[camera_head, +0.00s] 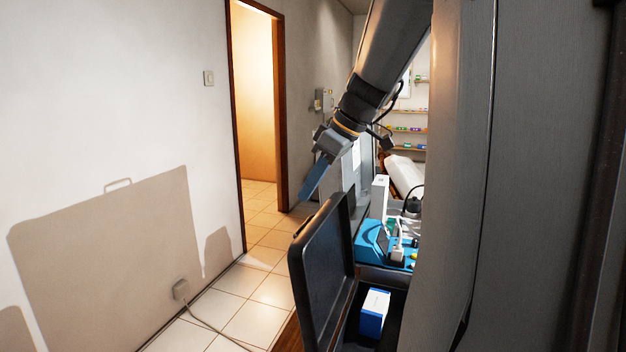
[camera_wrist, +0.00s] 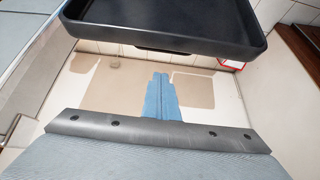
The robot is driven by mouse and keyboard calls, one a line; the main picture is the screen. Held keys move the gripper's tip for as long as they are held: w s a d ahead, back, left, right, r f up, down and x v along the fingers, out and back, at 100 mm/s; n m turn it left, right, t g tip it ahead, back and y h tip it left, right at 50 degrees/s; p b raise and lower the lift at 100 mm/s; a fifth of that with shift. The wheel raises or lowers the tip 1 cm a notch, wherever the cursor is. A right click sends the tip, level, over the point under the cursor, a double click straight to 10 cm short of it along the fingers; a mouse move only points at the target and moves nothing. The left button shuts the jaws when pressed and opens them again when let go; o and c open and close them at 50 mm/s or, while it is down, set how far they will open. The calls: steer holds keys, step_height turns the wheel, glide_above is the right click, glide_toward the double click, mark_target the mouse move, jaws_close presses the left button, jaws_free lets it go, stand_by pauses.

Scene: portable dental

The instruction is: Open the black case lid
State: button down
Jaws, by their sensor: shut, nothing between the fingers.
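The black case lid (camera_head: 322,275) stands raised, nearly upright, on the left side of the open black case (camera_head: 396,318) in the head view. In the wrist view the lid (camera_wrist: 165,22) fills the top of the picture, with its rim and handle edge showing. My gripper (camera_head: 305,194) has blue fingers, shut together and empty. It is above and left of the lid's top edge in the head view, with a visible gap. The shut fingers also show at the middle of the wrist view (camera_wrist: 160,78). The lid hides part of the case interior.
A blue and white box (camera_head: 374,313) sits inside the case. Blue equipment (camera_head: 373,240) and a white upright box (camera_head: 379,195) stand behind it. The tiled floor (camera_head: 262,262) towards the doorway is clear.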

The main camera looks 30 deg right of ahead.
steer(key=shift+s+d+f+p, duration=0.15)
steer(key=shift+f+p, duration=0.35)
steer(key=shift+f, duration=0.45)
steer(key=shift+s+d+f+p, duration=0.15)
steer(key=shift+f+p, duration=0.3)
steer(key=shift+f, duration=0.5)
steer(key=shift+s+d+f+p, duration=0.1)
steer(key=shift+s+f+p, duration=0.1)
steer(key=shift+f+p, duration=0.55)
steer(key=shift+f+b, duration=0.2)
steer(key=shift+b, duration=0.1)
